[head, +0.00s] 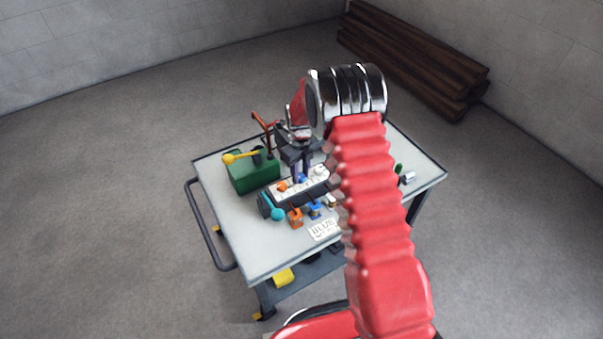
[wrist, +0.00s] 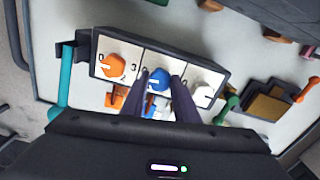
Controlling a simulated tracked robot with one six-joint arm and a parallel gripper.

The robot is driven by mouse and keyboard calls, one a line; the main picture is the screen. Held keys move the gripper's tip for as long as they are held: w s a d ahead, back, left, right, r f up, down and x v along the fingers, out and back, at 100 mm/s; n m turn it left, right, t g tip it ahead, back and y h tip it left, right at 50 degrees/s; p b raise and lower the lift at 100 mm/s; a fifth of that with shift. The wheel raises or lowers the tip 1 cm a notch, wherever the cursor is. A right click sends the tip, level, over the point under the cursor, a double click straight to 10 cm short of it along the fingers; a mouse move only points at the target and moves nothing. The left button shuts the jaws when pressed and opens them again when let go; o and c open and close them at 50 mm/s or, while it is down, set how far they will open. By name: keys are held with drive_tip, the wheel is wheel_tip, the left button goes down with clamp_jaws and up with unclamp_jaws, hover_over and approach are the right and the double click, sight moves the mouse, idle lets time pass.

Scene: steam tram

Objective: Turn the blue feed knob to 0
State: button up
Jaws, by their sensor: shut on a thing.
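The blue feed knob (wrist: 159,80) is the middle of three knobs on a white-faced panel (head: 314,184). In the wrist view my gripper (wrist: 161,82) has its two dark fingers on either side of this knob, shut on it. The knob carries a white pointer mark, but the fingers cover most of the printed numbers around it, so I cannot read its setting. In the head view the blue knob (head: 302,178) shows just below my gripper (head: 299,176). An orange knob (wrist: 122,66) sits to its left and a white knob (wrist: 203,95) to its right.
The panel stands on a grey cart top (head: 233,228). A green box (head: 251,177) with a yellow lever is at the left. A teal lever (head: 277,213), orange and blue pieces and a white card (head: 323,230) lie in front. Dark beams (head: 415,55) rest by the wall.

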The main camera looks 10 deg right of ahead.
sight(300, 176)
drive_tip(key=shift+w+r+m, duration=0.1)
drive_tip(key=shift+w+m, duration=0.1)
drive_tip(key=shift+m, duration=0.8)
drive_tip(key=o, duration=1.1)
drive_tip(key=shift+s, duration=0.15)
drive_tip(key=shift+c, duration=0.2)
wheel_tip(300, 176, up, 14)
drive_tip(key=shift+f, duration=0.2)
